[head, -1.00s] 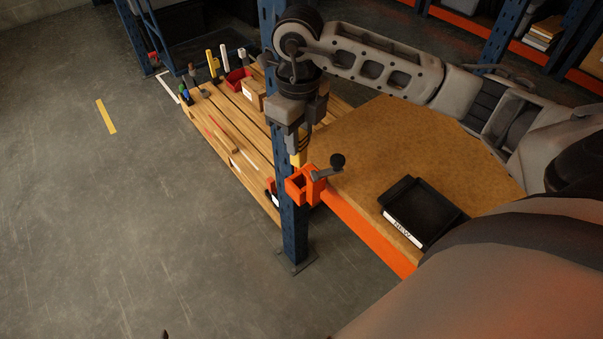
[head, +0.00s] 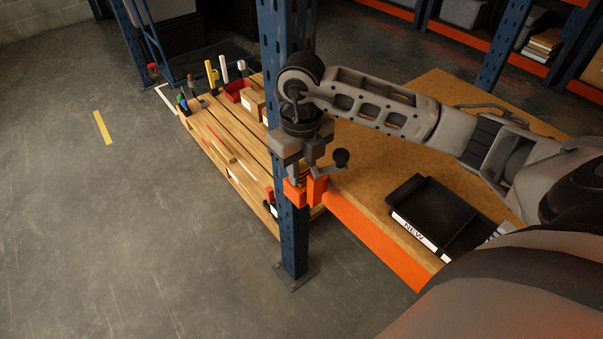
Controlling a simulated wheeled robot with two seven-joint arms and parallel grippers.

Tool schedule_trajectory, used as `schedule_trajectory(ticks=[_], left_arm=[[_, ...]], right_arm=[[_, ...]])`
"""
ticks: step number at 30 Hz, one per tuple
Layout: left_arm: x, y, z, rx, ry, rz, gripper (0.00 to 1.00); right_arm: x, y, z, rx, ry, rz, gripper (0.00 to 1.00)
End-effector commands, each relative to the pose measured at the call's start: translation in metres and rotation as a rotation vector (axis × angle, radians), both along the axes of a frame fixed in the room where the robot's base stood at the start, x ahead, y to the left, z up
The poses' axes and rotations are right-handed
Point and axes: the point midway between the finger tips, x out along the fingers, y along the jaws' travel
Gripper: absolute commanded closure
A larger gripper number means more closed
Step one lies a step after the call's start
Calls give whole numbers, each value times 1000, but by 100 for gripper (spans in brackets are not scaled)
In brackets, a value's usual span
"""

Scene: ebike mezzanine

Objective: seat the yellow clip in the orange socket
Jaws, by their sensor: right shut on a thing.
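The orange socket (head: 318,188) is fixed at the blue upright post, by the front corner of the wooden shelf. My right gripper (head: 299,175) points down directly over the socket, with its fingertips at the socket's top. It is shut on the yellow clip (head: 301,183), of which only a small yellow-brown bit shows between the fingers and the socket. The gripper hides most of the clip, so I cannot tell how deep it sits in the socket. My left gripper is out of view.
The blue post (head: 293,240) rises right by my gripper. A black tray (head: 440,205) labelled NEW lies on the wooden shelf (head: 365,175).

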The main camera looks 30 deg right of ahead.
Motion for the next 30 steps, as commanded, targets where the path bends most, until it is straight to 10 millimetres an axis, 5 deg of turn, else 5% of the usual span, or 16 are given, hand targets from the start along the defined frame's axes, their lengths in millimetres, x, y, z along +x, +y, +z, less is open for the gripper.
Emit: schedule_trajectory(ticks=[9,10,12,24,30], left_arm=[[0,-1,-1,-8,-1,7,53],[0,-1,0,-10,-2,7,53],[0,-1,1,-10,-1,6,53],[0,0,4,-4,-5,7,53],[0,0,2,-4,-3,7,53]], right_arm=[[0,0,-3,0,-1,1,100],[0,0,-2,0,-1,1,71],[0,0,-1,0,-1,1,55],[1,0,8,0,-4,1,55],[2,0,46,0,-8,1,55]])
